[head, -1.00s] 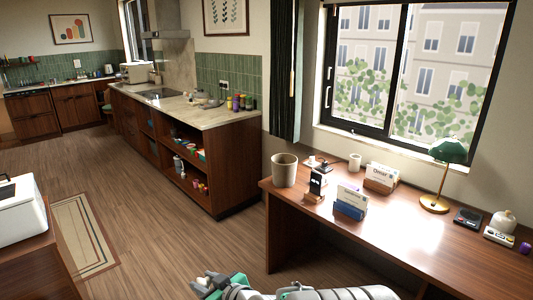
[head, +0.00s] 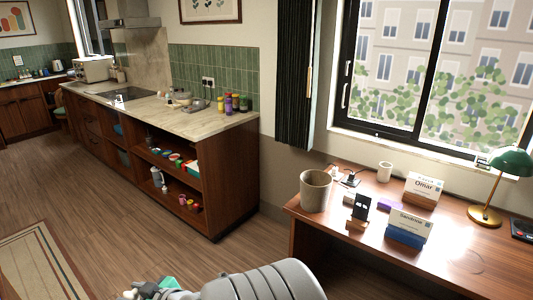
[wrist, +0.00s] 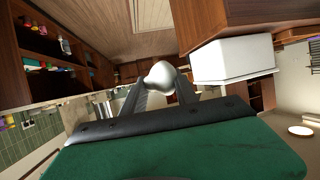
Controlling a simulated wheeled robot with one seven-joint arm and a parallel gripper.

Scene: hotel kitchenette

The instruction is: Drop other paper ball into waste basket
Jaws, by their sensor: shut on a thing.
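A white paper ball (wrist: 161,74) is held between the two fingertips of my gripper (wrist: 160,80) in the wrist view. In the head view my gripper (head: 142,291) is at the bottom edge, left of the desk and mostly cut off. A pale spot at its tip may be the ball, but it is too small to tell. A beige, open-topped bin (head: 316,192), apparently the waste basket, stands upright on the left end of the desk. My gripper is well apart from it. The bin's inside is mostly hidden.
A kitchen counter with open shelves (head: 175,180) stands behind. The wood floor between is clear.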

